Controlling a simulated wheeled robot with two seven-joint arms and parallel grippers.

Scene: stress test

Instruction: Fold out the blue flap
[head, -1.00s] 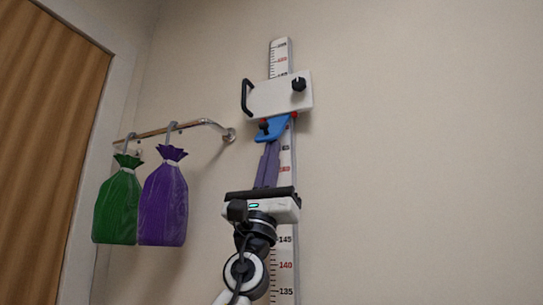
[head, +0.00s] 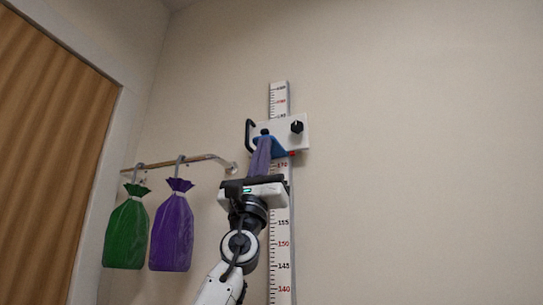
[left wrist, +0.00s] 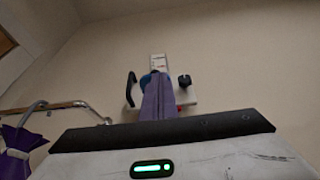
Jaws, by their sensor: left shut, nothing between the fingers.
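The blue flap (head: 277,146) is at the lower edge of a white plate (head: 284,126) on the wall-mounted measuring scale. It stands out from the plate, and a small dark knob shows at its end. My left gripper (head: 264,139) is shut and empty, its purple fingers pointing up against or just in front of the flap's underside; I cannot tell whether they touch. In the left wrist view, the fingers cover most of the flap (left wrist: 146,80). My right gripper is not in view.
A wall rail (head: 190,160) at left carries a green bag (head: 126,235) and a purple bag (head: 172,234). The wall to the right is clear.

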